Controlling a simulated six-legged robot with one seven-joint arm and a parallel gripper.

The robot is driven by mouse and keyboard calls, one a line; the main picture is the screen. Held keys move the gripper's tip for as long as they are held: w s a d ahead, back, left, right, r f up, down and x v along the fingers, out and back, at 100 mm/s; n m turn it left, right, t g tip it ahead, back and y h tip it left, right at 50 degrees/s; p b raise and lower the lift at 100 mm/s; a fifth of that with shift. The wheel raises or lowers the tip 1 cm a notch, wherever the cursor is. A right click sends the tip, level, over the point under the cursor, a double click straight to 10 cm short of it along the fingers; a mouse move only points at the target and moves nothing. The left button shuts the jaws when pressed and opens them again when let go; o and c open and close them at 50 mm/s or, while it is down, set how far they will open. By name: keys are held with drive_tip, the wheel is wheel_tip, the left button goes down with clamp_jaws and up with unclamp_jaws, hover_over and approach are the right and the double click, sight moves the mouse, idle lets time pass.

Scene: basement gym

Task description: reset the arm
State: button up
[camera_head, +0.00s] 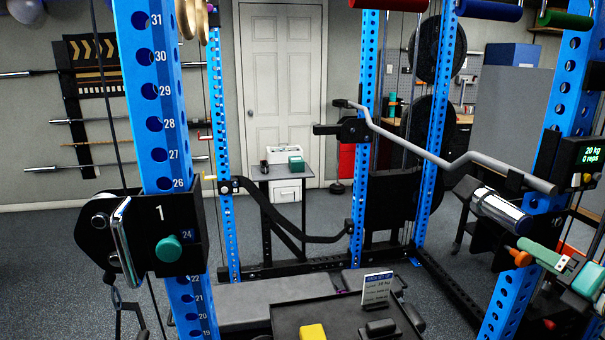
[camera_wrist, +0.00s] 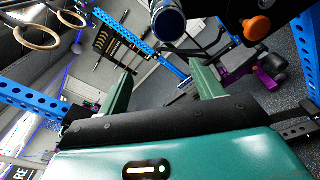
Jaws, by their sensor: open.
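My gripper (camera_head: 538,252) is at the right edge of the body camera view, with green fingers and a teal body, beside the right blue rack post (camera_head: 505,290). In the wrist view my gripper (camera_wrist: 163,75) has its two green fingers spread apart, with nothing held between them. The silver bar end (camera_head: 500,209) is just above and left of the gripper; a round dark end (camera_wrist: 168,20) shows beyond the fingers in the wrist view. An orange knob (camera_head: 520,258) is close to the fingers; whether they touch cannot be told.
A grey bent bar (camera_head: 430,152) crosses the rack. A black display (camera_head: 588,153) reading 20 kg is on the right post. The left post (camera_head: 160,120) carries a black block with a teal knob (camera_head: 168,248). A black tray (camera_head: 290,318) with a yellow block (camera_head: 312,332) is below.

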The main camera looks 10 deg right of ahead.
drive_tip(key=w+a+f+n+g+y, duration=0.15)
drive_tip(key=a+f+n+g, duration=0.25)
drive_tip(key=a+n, duration=0.55)
drive_tip(key=w+a+f+n+g+y, duration=0.1)
drive_tip(key=a+f+n+g+y, duration=0.25)
drive_tip(key=a+n, duration=0.6)
drive_tip(key=s+a+f+n+g+h, duration=0.2)
drive_tip(key=a+n, duration=0.5)
drive_tip(key=n, duration=0.4)
drive_tip(key=s+a+f+n+g+h, duration=0.2)
drive_tip(key=a+n, duration=0.5)
drive_tip(key=n, duration=0.5)
drive_tip(key=s+f+h, duration=0.1)
drive_tip(key=s+h, duration=0.1)
drive_tip(key=s, duration=0.1)
drive_tip(key=shift+f+h, duration=0.2)
drive_tip(key=shift+h, duration=0.2)
drive_tip(key=shift+s+d, duration=0.1)
drive_tip(key=shift+d, duration=0.1)
